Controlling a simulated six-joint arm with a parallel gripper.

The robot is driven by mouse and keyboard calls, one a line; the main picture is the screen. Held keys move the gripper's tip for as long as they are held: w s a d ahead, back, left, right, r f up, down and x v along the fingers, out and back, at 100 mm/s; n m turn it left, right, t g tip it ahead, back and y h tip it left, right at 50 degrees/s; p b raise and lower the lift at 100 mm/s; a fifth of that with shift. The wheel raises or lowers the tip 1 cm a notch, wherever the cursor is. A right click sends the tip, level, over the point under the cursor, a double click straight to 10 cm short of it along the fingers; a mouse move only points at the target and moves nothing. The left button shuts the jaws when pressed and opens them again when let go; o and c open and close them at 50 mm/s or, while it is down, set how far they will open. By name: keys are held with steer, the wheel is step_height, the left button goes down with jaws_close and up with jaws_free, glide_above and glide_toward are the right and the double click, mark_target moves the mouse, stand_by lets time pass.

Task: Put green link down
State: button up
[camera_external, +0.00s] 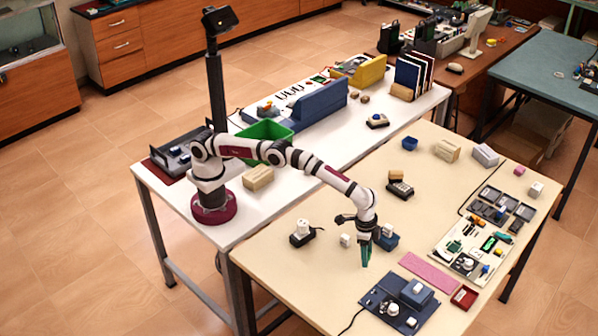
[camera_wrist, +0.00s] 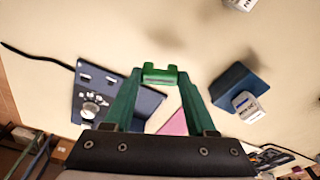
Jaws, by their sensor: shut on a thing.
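The green link (camera_wrist: 160,77) is a small bright-green piece with raised ends. It sits between the tips of my gripper's two dark green fingers in the wrist view. My gripper (camera_external: 366,262) is shut on it and points down over the cream table (camera_external: 300,225) in the external view. In that view the link is too small and too close in colour to the fingers to make out. How far the link is above the tabletop cannot be told exactly.
A dark blue panel (camera_external: 378,290) with a knob also shows in the wrist view (camera_wrist: 117,82). A pink strip (camera_external: 428,271) lies right of my gripper. A blue block (camera_external: 388,242) stands close behind it, and a white cube (camera_external: 345,240) is to its left. The front-left tabletop is bare.

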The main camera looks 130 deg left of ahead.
step_height(320, 180, down, 3)
steer(key=shift+f, duration=0.2)
steer(key=o, duration=1.3)
steer(key=shift+f, duration=0.15)
